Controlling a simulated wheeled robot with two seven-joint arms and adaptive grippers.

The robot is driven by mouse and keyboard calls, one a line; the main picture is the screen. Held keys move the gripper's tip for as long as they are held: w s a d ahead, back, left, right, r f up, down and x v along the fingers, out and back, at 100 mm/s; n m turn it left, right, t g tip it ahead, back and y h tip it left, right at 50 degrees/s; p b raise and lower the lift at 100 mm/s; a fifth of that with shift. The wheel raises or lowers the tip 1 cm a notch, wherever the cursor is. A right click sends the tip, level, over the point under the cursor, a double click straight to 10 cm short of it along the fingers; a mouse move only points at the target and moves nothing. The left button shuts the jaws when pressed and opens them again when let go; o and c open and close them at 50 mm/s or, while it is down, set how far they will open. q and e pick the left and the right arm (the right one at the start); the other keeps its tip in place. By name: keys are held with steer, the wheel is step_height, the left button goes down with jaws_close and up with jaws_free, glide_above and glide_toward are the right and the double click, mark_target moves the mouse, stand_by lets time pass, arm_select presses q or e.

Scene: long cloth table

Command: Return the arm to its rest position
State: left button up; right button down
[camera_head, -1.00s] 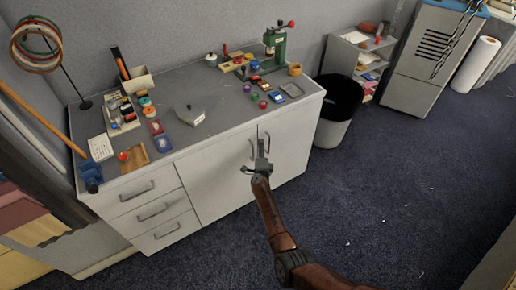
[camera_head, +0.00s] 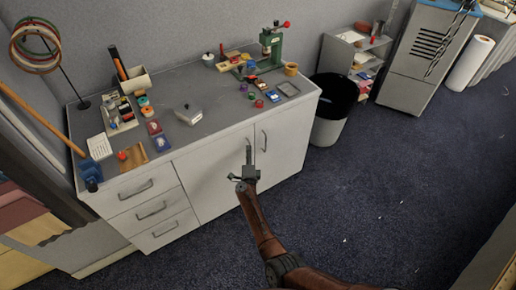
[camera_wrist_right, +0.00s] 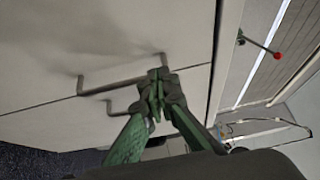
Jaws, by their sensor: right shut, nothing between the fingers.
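My right arm (camera_head: 258,222) reaches up from the lower edge of the head view. Its gripper (camera_head: 249,162) is shut and empty in front of the white cabinet's doors (camera_head: 212,172), below the worktop. In the right wrist view the green fingers (camera_wrist_right: 157,92) are together, overlapping the view of the dark door handles (camera_wrist_right: 112,87). I cannot tell whether the fingertips touch a handle or the door. The doors look closed. My left gripper is in neither view.
The worktop (camera_head: 215,123) holds several small items and a green press (camera_head: 270,48). A black-lined bin (camera_head: 332,110) stands right of the cabinet. A ring stand (camera_head: 62,62) is at the back left. Open carpet (camera_head: 400,190) lies to the right.

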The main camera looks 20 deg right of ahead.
steer(key=s+d+f+n+g+y+p, duration=0.1)
steer(key=s+f+n+g+y+p, duration=0.25)
steer(key=s+f+n, duration=0.95)
steer(key=s+d+f+n+g+y+p, duration=0.1)
steer(key=s+f+n+g+y+p, duration=0.2)
steer(key=s+f, duration=1.85)
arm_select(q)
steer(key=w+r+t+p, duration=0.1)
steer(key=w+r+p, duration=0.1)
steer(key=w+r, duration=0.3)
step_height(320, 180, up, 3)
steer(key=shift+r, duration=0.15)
arm_select(e)
steer(key=s+d+f+n+g, duration=0.2)
steer(key=s+f+g, duration=0.1)
steer(key=s, duration=1.4)
steer(key=s+d+f+n+g, duration=0.2)
steer(key=s+d+f+g, duration=0.1)
steer(key=s, duration=1.4)
steer(key=s+d+f+n+g, duration=0.2)
steer(key=s+f+n+g, duration=0.1)
steer(key=s, duration=1.4)
steer(key=shift+s+d+f+g+h, duration=0.15)
steer(key=shift+s+d+g+h, duration=0.1)
steer(key=shift+d+g+h, duration=0.25)
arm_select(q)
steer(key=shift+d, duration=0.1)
arm_select(e)
steer(key=shift+a, duration=0.1)
